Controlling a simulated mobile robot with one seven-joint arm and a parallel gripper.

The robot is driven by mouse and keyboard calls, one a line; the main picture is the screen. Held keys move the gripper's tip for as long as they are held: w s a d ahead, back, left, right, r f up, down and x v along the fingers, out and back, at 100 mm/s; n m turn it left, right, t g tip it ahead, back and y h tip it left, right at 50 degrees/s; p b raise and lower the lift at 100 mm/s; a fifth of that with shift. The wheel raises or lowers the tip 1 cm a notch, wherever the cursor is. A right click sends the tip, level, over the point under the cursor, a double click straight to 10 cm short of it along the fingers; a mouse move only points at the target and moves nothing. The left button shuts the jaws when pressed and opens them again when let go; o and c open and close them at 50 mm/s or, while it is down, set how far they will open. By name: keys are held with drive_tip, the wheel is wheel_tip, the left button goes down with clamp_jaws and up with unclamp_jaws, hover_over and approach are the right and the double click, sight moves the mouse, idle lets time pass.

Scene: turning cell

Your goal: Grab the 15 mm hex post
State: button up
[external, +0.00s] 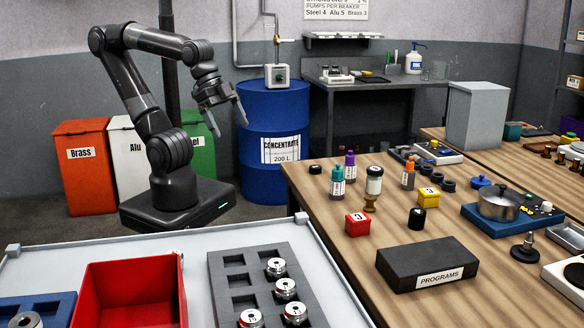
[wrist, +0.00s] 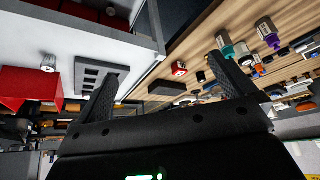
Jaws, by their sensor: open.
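No piece in either view can be made out for certain as the 15 mm hex post. Several round silver metal parts with small dark markings sit in pockets of the dark grey tray (external: 243,262) on the light bench at the front; other pockets are empty. My gripper (external: 229,124) hangs in the air in front of the blue drum, its fingers apart and pointing down, well away from the tray and both benches. In the wrist view my gripper (wrist: 165,75) shows as two spread black fingers with nothing between them.
A red bin (external: 120,292) stands left of the tray. The wooden table (external: 330,240) carries a black PROGRAMS block (external: 428,263), a red numbered block (external: 357,224), a yellow one (external: 428,197), small bottles and a blue-based device (external: 500,207). The blue drum (external: 273,110) stands behind my arm.

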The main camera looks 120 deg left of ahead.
idle(0.4)
drive_tip(key=c, duration=0.8)
drive_tip(key=shift+c, duration=0.2)
drive_tip(key=shift+w, duration=0.1)
